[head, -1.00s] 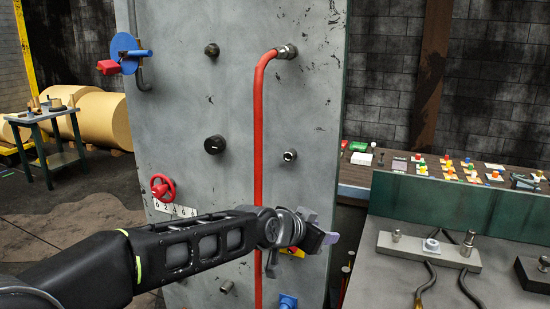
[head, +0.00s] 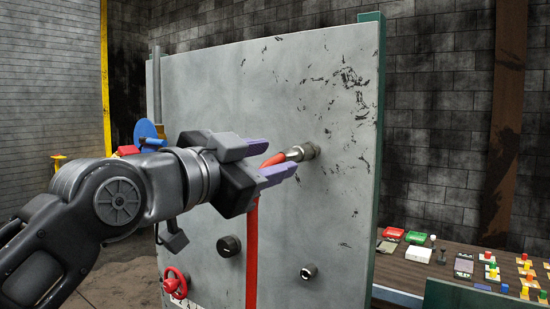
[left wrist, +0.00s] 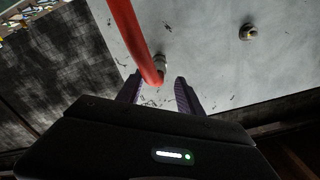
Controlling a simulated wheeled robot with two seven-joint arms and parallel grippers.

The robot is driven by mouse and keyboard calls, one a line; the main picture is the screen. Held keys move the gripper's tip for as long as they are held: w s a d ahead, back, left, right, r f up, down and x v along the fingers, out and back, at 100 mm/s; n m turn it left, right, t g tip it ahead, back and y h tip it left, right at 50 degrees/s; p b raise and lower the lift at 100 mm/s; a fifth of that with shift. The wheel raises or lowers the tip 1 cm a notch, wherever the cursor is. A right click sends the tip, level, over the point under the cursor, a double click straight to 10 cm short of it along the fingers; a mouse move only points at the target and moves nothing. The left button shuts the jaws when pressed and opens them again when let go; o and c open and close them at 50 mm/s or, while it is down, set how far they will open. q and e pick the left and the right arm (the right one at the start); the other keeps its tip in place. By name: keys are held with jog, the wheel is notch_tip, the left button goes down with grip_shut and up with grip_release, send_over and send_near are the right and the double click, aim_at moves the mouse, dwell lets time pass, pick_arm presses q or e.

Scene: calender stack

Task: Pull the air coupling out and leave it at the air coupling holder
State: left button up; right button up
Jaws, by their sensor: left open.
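The air coupling (head: 296,154) is a metal end on a red hose (head: 252,255), seated in a fitting (head: 310,150) on the upper grey panel. My left gripper (head: 281,157) is open, its purple fingers on either side of the hose end just short of the metal, as the head view shows. Contact cannot be told. In the left wrist view the coupling (left wrist: 160,63) and the bent red hose (left wrist: 128,30) lie ahead of and between the open fingers (left wrist: 160,90). No holder can be made out now. My right gripper is out of view.
The grey panel (head: 340,215) carries a dark knob (head: 229,246), a lower port (head: 309,272) and a red handwheel (head: 175,283). A bench (head: 420,268) with small coloured parts stands at the right. Free space lies between panel and bench.

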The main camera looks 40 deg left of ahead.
aim_at(295, 155)
pick_arm(q)
jog(key=shift+w+f, duration=0.1)
jog(key=shift+w, duration=0.45)
jog(key=shift+w+p, duration=0.3)
jog(key=shift+p, duration=0.05)
jog(key=w, duration=0.3)
jog(key=shift+w+f+p, duration=0.1)
jog(key=shift+w+p, duration=0.3)
jog(key=shift+w, duration=1.05)
jog(key=shift+c, duration=0.4)
grip_shut()
